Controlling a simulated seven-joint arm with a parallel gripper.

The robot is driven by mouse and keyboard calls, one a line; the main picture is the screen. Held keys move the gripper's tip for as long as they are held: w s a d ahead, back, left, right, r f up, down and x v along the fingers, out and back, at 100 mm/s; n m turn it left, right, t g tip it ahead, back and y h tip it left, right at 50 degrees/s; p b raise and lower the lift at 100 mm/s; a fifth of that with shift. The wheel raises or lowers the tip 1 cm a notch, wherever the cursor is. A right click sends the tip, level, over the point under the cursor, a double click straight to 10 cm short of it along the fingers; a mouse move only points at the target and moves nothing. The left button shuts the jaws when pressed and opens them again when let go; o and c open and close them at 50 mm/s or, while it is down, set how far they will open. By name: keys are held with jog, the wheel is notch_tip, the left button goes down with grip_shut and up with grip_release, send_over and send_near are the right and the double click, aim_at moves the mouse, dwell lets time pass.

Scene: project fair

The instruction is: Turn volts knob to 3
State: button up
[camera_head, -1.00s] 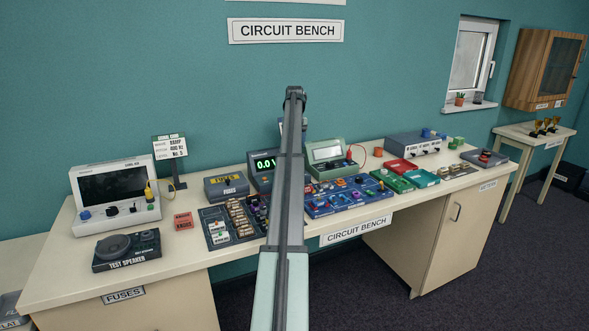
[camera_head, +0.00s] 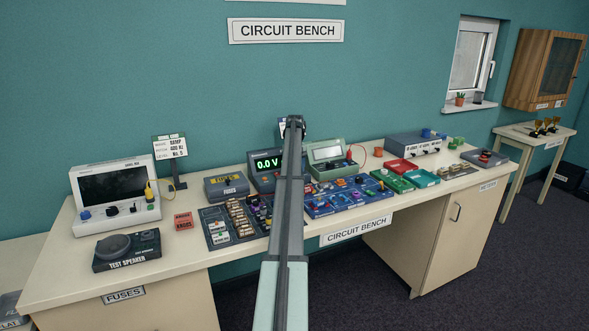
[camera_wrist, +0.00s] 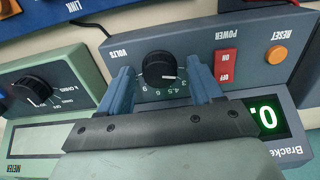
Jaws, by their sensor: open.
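The volts knob (camera_wrist: 160,69) is a round black knob on the blue-grey panel of the power supply (camera_wrist: 195,48), seen upside down in the wrist view. The green display (camera_wrist: 265,116) is partly cut off. In the head view the power supply's display (camera_head: 267,163) reads 0.0 V, and my arm hides the knob and gripper.
A red power switch (camera_wrist: 226,65) and an orange reset button (camera_wrist: 276,54) sit right of the knob in the wrist view. A green meter (camera_wrist: 80,72) with its own black knob stands close at left. Other bench devices crowd around in the head view.

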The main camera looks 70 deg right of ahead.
jog(key=c, duration=1.1)
jog(key=shift+o, duration=0.2)
jog(key=shift+m, duration=2.9)
jog(key=o, duration=1.1)
jog(key=shift+c, duration=0.2)
